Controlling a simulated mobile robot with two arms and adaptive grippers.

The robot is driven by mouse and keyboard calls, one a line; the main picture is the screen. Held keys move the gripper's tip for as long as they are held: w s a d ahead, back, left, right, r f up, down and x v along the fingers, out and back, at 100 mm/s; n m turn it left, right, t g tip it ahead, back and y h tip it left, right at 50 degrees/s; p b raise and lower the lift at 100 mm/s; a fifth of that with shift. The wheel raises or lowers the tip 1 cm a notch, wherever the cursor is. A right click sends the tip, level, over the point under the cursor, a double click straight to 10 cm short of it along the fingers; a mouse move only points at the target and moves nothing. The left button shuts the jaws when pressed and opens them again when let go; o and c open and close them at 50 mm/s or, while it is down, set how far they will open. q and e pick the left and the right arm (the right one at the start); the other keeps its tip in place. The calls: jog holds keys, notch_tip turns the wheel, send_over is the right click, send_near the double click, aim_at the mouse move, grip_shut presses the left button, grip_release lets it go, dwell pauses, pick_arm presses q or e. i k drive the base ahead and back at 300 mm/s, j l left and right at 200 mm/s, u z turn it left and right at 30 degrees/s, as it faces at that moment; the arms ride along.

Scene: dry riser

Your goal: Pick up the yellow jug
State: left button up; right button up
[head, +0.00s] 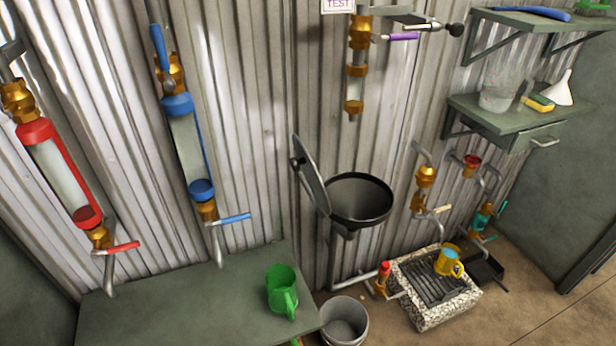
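The yellow jug (447,263) stands on the dark slatted grate of a speckled stone drain box (432,316) at the lower right in the head view. It appears upright, with its handle towards the lower right. Nothing is holding it. Neither of my grippers is in view.
A green jug (281,288) stands on a grey-green bench (180,307). A grey bucket (344,322) and a red-topped valve (383,275) are left of the drain box. A black lidded bin (360,200), brass taps (425,176) and a dark tray (486,270) are nearby. Floor at the right is clear.

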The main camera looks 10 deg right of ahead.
aim_at(448, 258)
jog(key=z, duration=1.4)
